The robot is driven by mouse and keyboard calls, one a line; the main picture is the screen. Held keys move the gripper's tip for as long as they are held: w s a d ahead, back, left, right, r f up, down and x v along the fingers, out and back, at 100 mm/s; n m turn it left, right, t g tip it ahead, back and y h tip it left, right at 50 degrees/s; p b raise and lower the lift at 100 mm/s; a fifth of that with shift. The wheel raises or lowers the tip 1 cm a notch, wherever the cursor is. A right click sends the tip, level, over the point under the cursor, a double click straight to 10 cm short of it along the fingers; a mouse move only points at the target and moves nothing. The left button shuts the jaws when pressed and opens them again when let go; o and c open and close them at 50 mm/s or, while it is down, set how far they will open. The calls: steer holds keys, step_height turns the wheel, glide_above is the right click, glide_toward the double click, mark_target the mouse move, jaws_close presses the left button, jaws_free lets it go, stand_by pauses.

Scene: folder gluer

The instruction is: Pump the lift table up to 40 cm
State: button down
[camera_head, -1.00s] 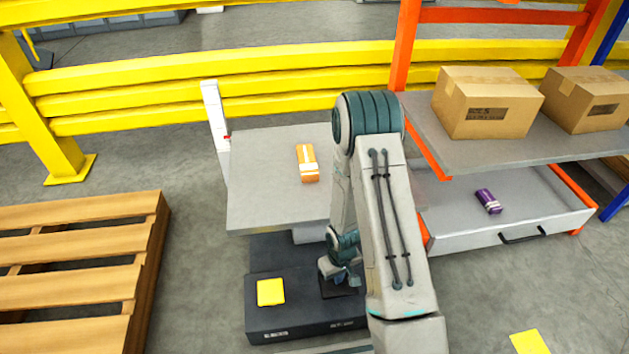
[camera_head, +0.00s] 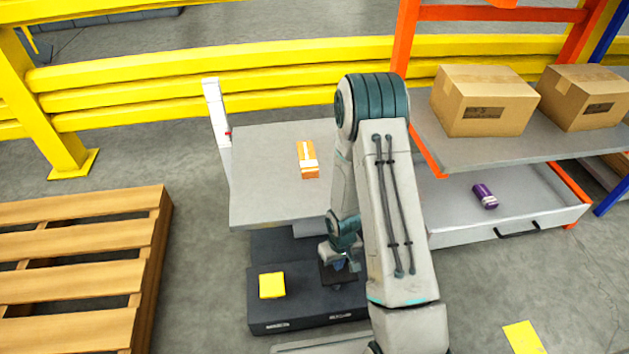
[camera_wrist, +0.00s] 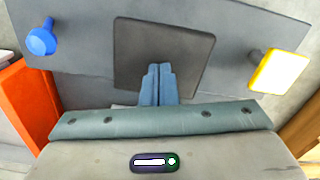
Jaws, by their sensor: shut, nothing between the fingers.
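The lift table has a grey platform (camera_head: 270,200) raised above a dark base (camera_head: 300,318). An orange box (camera_head: 308,160) lies on the platform. A white post (camera_head: 217,125) with a small red mark stands at its left; no readable height shows. On the base are a yellow pad (camera_head: 272,285) and a black plate-like pedal (camera_head: 338,275). The wrist view shows the pedal (camera_wrist: 190,55), the yellow pad (camera_wrist: 280,72) at right and a blue knob (camera_wrist: 42,40) at left. My gripper (camera_wrist: 158,68) is shut and empty over the pedal; I cannot tell whether it touches.
A wooden pallet (camera_head: 75,240) lies at left. Yellow guard rails (camera_head: 180,85) run behind. At right, an orange-framed shelf (camera_head: 500,150) holds cardboard boxes (camera_head: 485,100), above an open drawer (camera_head: 450,232) with a purple item (camera_head: 485,196). A yellow marker (camera_head: 523,337) lies on the floor.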

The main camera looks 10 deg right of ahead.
steer(key=shift+f+b, duration=2.85)
steer(key=shift+f, duration=1.35)
step_height(320, 180, up, 9)
steer(key=p, duration=0.6)
steer(key=shift+p, duration=0.4)
step_height(320, 180, up, 6)
steer(key=p, duration=0.4)
